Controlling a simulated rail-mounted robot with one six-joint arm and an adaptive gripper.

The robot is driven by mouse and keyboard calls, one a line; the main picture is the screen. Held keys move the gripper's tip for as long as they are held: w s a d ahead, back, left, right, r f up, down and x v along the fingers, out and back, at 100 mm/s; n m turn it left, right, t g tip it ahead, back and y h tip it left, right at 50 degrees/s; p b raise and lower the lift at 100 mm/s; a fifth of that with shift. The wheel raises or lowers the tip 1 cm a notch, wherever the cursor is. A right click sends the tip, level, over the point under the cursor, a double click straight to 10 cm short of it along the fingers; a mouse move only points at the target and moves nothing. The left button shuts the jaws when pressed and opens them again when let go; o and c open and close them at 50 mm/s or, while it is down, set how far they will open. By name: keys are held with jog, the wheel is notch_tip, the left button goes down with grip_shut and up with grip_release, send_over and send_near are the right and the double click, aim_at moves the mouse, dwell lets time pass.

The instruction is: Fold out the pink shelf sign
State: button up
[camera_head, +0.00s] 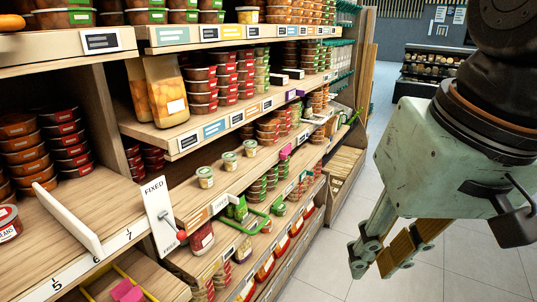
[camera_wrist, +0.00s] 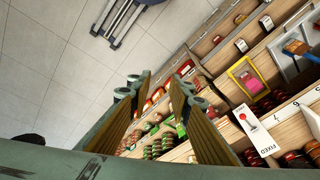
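Several pink pieces show in the head view. A small pink shelf sign (camera_head: 285,152) stands on the front edge of the middle shelf. A pink block (camera_head: 125,291) lies in a yellow-edged tray at the lower left. I cannot tell which one the task means, or how far either sign is folded. My gripper (camera_head: 376,262) hangs over the aisle right of the shelves, apart from them. In the wrist view its fingers (camera_wrist: 160,84) are spread, with nothing between them.
The wooden shelves (camera_head: 220,112) hold many stacked tubs. A white FIXED sign (camera_head: 160,217) with a red-knobbed lever juts from the shelf front at left. A green-framed holder (camera_head: 247,222) sticks out at the lower shelf.

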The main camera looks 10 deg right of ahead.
aim_at(288, 152)
jog(key=w+a+m+g+y, duration=0.1)
jog(key=w+a+m+y, duration=0.25)
jog(key=w, duration=0.45)
jog(key=w+a+m+g+y, duration=0.25)
jog(key=w+a, duration=0.25)
jog(key=w, duration=0.4)
jog(key=w+f+m+t+y, duration=0.1)
jog(key=w+f+m+y, duration=0.15)
jog(key=w, duration=0.65)
jog(key=w+f+m+t+y, duration=0.1)
jog(key=w+m+y, duration=0.15)
jog(key=w, duration=0.65)
jog(key=w+d+f+m+t+y+p, duration=0.15)
jog(key=w+d+f+m, duration=0.25)
jog(key=w, duration=0.5)
jog(key=w+d+f+m+t+y, duration=0.1)
jog(key=w+d+f+m+t, duration=0.2)
jog(key=w, duration=0.6)
jog(key=w+d+f+m+t, duration=0.5)
jog(key=w+d+f, duration=0.6)
jog(key=d, duration=0.3)
jog(key=shift+w+m, duration=0.3)
jog(key=shift+m, duration=0.4)
jog(key=x, duration=1.3)
jog(key=shift+w+b, duration=0.25)
jog(key=shift+b, duration=0.2)
jog(key=shift+a, duration=0.2)
